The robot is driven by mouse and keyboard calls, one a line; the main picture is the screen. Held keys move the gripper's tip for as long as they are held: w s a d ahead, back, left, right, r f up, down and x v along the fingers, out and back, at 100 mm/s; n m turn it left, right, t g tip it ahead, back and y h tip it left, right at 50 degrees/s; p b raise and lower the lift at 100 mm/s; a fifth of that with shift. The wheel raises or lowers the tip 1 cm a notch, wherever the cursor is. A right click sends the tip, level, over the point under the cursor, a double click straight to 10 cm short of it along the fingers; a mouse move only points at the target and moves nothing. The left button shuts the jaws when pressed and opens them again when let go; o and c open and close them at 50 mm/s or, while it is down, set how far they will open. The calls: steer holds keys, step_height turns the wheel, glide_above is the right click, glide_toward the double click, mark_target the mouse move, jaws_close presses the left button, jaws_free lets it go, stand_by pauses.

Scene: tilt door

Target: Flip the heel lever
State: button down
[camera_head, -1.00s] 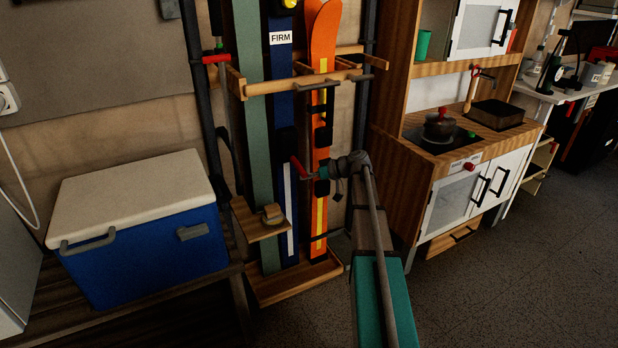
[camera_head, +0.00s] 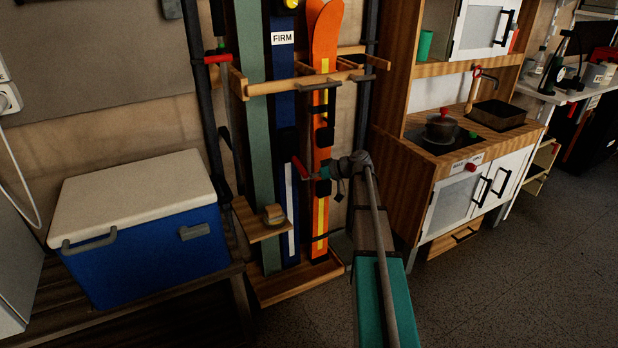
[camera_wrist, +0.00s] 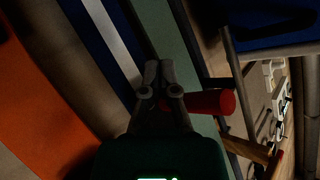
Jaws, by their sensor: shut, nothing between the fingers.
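A red lever (camera_head: 298,167) stands out in front of the blue ski (camera_head: 284,120), beside the orange ski (camera_head: 322,40), tilted up to the left. My gripper (camera_head: 311,175) is at the lower end of this lever in the head view. In the wrist view my gripper (camera_wrist: 159,70) has its fingers together with nothing between them. There a red cylindrical piece, probably the lever (camera_wrist: 212,102), lies just right of the fingers, partly hidden behind them. I cannot tell whether they touch.
A green ski (camera_head: 254,120) stands left of the blue one in a wooden rack (camera_head: 292,85). A small wooden shelf (camera_head: 252,220) juts out low at the left. A blue cooler (camera_head: 150,260) and a toy kitchen (camera_head: 440,215) flank the rack. The floor at right is clear.

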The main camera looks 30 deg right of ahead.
stand_by(0.4)
steer(key=shift+r+p, duration=0.8)
steer(key=s+d+r+p, duration=0.1)
steer(key=d+r+p, duration=0.8)
steer(key=d, duration=0.1)
steer(key=shift+s+r+p, duration=0.15)
steer(key=shift+r+p, duration=0.2)
steer(key=shift+p, duration=0.05)
stand_by(0.4)
stand_by(0.3)
